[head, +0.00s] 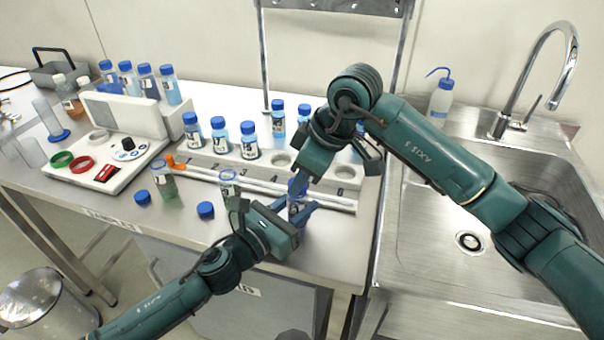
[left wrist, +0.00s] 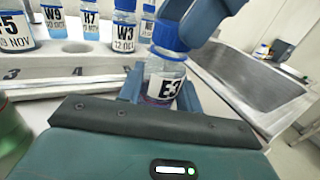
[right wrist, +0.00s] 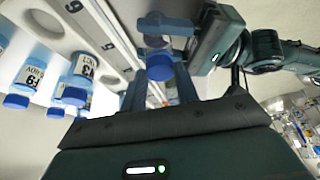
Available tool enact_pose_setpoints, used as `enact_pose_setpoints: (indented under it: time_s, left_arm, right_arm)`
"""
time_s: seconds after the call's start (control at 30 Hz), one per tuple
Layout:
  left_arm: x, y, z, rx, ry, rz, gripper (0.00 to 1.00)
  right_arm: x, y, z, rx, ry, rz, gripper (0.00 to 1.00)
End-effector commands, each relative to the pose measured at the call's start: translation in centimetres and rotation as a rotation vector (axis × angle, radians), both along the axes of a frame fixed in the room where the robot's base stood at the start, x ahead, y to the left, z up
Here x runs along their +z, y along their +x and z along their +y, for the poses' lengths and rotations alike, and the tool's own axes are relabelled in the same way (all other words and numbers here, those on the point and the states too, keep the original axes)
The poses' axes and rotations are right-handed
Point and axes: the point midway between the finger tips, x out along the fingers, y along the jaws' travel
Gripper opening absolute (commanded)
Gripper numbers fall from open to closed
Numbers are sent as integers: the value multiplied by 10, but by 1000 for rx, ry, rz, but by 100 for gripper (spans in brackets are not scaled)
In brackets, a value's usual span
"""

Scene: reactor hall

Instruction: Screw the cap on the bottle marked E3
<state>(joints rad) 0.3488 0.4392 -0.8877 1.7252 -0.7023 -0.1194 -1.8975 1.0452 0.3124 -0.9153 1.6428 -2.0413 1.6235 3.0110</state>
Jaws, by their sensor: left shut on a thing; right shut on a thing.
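The bottle marked E3 (left wrist: 165,85) stands upright at the front of the bench, its label facing the left wrist camera, with purplish liquid low in it. My left gripper (head: 298,214) is shut around its body; it also shows in the left wrist view. A blue cap (left wrist: 170,38) sits at the mouth of the bottle. My right gripper (head: 298,183) comes from above and is shut on this cap, which also shows between its fingers in the right wrist view (right wrist: 160,67). How far the cap is threaded cannot be told.
Behind is a white rack (head: 265,166) with several blue-capped bottles. Two uncapped bottles, one greenish (head: 165,187) and one clear (head: 228,186), stand left of E3. Loose blue caps (head: 205,210) lie near the front edge. A sink (head: 450,240) is at the right.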

Motion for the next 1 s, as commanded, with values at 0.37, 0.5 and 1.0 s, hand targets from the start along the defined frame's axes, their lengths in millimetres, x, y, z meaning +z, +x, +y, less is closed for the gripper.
enact_pose_setpoints:
  time_s: [0.37, 0.5, 1.0]
  left_arm:
    - [0, 0, 0, -1, -1, 1, 0]
    - [0, 0, 0, 0, -1, 1, 0]
    - [0, 0, 0, 0, -1, 1, 0]
  right_arm:
    - [0, 0, 1, 4, 1, 0, 52]
    - [0, 0, 0, 3, 0, 0, 52]
    - [45, 0, 0, 2, 0, 0, 52]
